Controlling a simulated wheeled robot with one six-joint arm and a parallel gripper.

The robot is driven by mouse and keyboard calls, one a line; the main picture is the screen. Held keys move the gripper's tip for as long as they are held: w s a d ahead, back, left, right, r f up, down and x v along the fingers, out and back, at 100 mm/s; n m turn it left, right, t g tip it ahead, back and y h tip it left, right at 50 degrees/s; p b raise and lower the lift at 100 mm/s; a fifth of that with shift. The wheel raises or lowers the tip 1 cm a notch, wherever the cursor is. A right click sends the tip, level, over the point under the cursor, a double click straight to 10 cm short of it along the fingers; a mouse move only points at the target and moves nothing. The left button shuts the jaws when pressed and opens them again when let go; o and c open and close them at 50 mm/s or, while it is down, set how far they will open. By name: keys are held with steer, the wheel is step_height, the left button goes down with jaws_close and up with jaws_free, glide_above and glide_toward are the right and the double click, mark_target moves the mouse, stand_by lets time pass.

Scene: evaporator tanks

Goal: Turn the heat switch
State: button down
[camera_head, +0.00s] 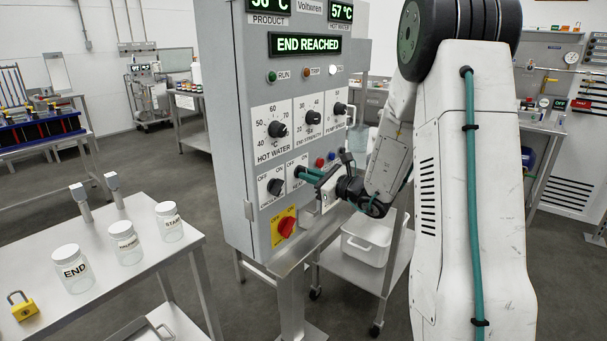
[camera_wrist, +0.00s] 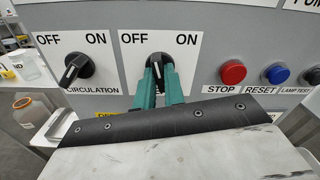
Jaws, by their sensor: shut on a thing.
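The heat switch is a black rotary knob on a white OFF/ON plate (camera_wrist: 186,58) on the grey panel. In the wrist view its knob (camera_wrist: 157,61) shows between the green fingers of my gripper (camera_wrist: 160,72). My gripper is shut on this knob. The pointer's angle is largely hidden by the fingers. In the head view my gripper (camera_head: 309,174) reaches the panel from the right, over the plate marked HEAT, and covers the knob there.
The circulation switch (camera_wrist: 75,68) is just left. Red STOP (camera_wrist: 233,73) and blue RESET (camera_wrist: 276,74) buttons sit right. Below is a red knob on yellow (camera_head: 286,227). The display (camera_head: 305,44) reads END REACHED. A table (camera_head: 130,275) with labelled jars stands left.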

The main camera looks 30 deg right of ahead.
steer(key=shift+n, duration=0.3)
steer(key=shift+n, duration=1)
steer(key=shift+n, duration=1.1)
steer(key=shift+n, duration=0.6)
steer(key=c, duration=1.4)
jaws_free()
